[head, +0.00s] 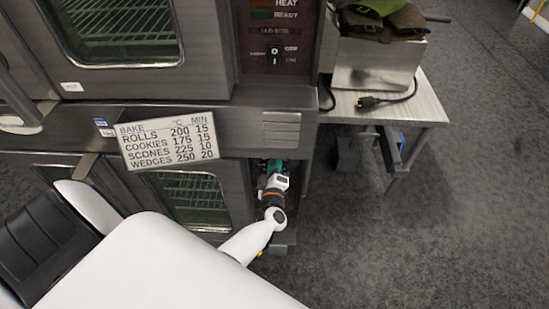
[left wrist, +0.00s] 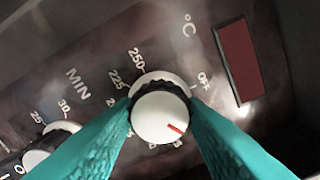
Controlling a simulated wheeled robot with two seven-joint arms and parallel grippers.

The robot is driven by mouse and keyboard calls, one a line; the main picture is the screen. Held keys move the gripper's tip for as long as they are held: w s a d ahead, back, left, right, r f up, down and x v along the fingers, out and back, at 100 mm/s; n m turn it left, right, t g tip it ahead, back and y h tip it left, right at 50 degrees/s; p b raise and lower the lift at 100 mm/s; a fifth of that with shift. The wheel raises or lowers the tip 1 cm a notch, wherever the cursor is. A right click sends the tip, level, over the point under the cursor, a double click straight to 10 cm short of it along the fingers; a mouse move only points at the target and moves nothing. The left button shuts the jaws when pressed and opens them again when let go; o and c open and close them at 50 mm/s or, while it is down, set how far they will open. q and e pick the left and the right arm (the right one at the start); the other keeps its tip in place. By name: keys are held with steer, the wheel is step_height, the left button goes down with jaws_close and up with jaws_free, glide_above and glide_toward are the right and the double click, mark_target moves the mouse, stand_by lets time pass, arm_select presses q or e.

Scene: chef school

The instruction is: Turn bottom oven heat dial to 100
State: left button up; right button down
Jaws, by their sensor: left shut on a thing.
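The bottom oven heat dial (left wrist: 155,122) is a round pale knob with a red mark pointing to the lower right. Its scale shows 250, 225 and OFF along the top; the numbers below are mostly hidden by the knob and my fingers, so I cannot read the value at the mark. My left gripper (left wrist: 160,104) has its teal fingers on either side of the dial, shut on it. In the head view my left gripper (head: 273,166) reaches the bottom oven's panel, and the dial is hidden there. My right gripper is not in view.
A minute dial (left wrist: 48,150) sits to the left of the heat dial, and a dark red lamp window (left wrist: 238,60) to its upper right. A baking sign (head: 168,139) hangs on the oven front. A table (head: 420,105) stands to the right; the floor beyond is clear.

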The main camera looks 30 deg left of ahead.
arm_select(q)
steer(key=shift+f, duration=0.1)
steer(key=o, duration=1)
steer(key=shift+c, duration=0.2)
steer(key=shift+s, duration=0.1)
steer(key=b+v, duration=0.1)
steer(key=v, duration=1.1)
